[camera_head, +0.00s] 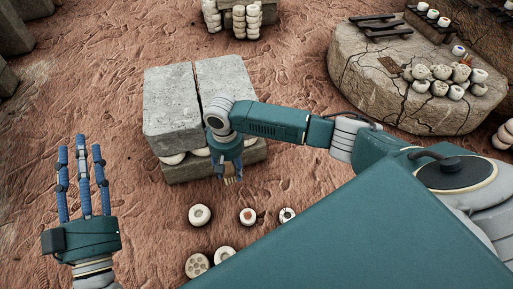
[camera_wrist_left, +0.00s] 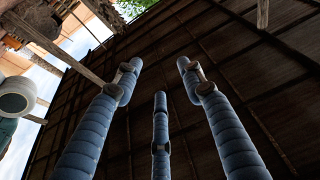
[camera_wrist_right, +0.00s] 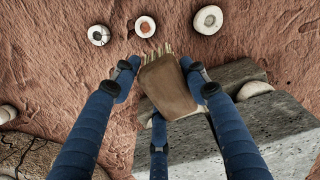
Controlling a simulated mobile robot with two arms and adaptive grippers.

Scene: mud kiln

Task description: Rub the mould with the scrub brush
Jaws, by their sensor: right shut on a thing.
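My right gripper (camera_head: 227,168) is shut on the scrub brush (camera_wrist_right: 168,88), a brown wooden block with pale bristles at its far end. The brush (camera_head: 230,180) hangs beside the front of the grey stone blocks, mostly hidden by the fingers in the head view. Round clay pieces lie on the ground past the brush: a plain pale one (camera_head: 199,215), one with a reddish centre (camera_head: 248,216) and one with a dark-marked centre (camera_head: 287,215). I cannot tell which piece is the mould. My left gripper (camera_head: 82,150) is open and empty, fingers pointing up.
Two large grey stone blocks (camera_head: 172,100) stand on round supports over a lower slab (camera_head: 185,174). A holed disc (camera_head: 197,265) and another round piece (camera_head: 224,254) lie nearer. A big cracked stone platform (camera_head: 365,85) holds several pots at the back right. Bare ground is clear at left.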

